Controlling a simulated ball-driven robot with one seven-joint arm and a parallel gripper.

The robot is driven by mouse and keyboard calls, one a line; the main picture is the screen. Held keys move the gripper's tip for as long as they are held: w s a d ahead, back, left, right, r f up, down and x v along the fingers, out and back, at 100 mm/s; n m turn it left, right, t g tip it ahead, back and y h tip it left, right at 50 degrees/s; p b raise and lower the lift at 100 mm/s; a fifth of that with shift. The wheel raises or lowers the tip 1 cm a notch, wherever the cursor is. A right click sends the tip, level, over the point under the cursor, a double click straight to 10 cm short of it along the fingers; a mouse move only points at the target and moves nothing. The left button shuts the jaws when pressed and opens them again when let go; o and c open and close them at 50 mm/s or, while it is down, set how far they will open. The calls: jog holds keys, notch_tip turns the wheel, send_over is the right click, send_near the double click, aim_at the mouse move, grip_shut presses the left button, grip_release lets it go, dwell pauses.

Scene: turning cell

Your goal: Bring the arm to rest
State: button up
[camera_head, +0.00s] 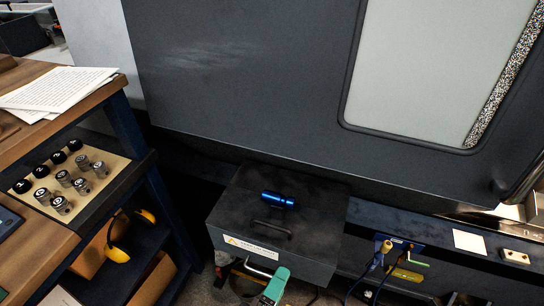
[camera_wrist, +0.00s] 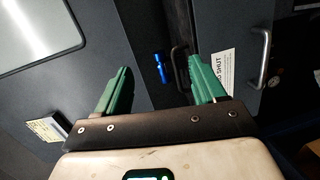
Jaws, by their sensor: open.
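My gripper (camera_wrist: 158,64) is open, with its two green fingers spread apart and nothing held between them in the wrist view. In the head view a green part of my gripper (camera_head: 274,286) shows at the bottom edge, in front of the dark box; the rest of it is cut off. Past the fingers, a blue cylinder (camera_wrist: 161,68) lies on the dark box. It also shows in the head view (camera_head: 278,199), lying on its side on the lid behind a black handle, apart from my gripper.
The dark box (camera_head: 310,230) has a metal front handle close to my gripper. A large machine door (camera_head: 240,90) stands behind. On the left is a wooden bench (camera_head: 100,97) with papers and a tray of knobs (camera_head: 125,178). Cables and tools (camera_head: 405,274) hang at right.

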jog(key=s+d+f+m+g, duration=0.1)
jog(key=d+f+m+g, duration=0.25)
jog(key=d, duration=0.65)
jog(key=s+d+f+m+g, duration=0.1)
jog(key=d+f+m+g, duration=0.15)
jog(key=d+g, duration=0.45)
jog(key=s+d+m+g+y, duration=0.3)
jog(key=s+d+m+y, duration=0.3)
jog(key=s, duration=0.8)
jog(key=d+f+y, duration=0.1)
jog(key=d, duration=0.2)
jog(key=shift+s+d, duration=0.2)
jog(key=shift+s, duration=0.05)
jog(key=shift+c, duration=0.5)
